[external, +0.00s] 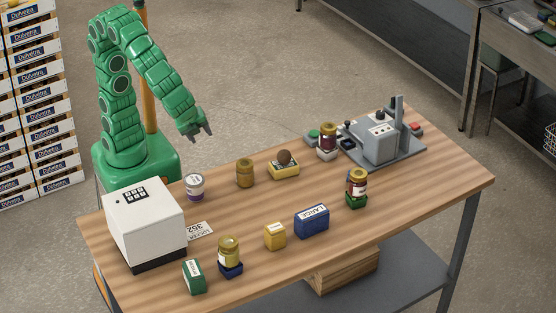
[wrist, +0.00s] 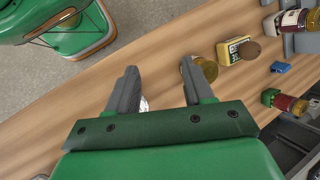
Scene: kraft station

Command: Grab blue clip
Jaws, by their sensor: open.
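A small blue piece (wrist: 281,67), which looks like the blue clip, lies on the wooden table (wrist: 165,40) at the right in the wrist view. I cannot make it out in the external view; the dark red jar on a green block (external: 357,187) may hide it. My gripper (external: 202,136) is open and empty, raised near the robot-side edge of the table at left. In the wrist view its two grey fingers (wrist: 158,70) are spread wide. The blue piece is well to the right of them, apart.
A yellow box with a brown ball (external: 283,164), a gold jar (external: 245,172) and a white tub (external: 195,187) stand along the robot-side edge. A white machine (external: 145,222) is at left, a grey fixture (external: 380,140) at right. A blue "LARGE" box (external: 312,221) stands nearer the front.

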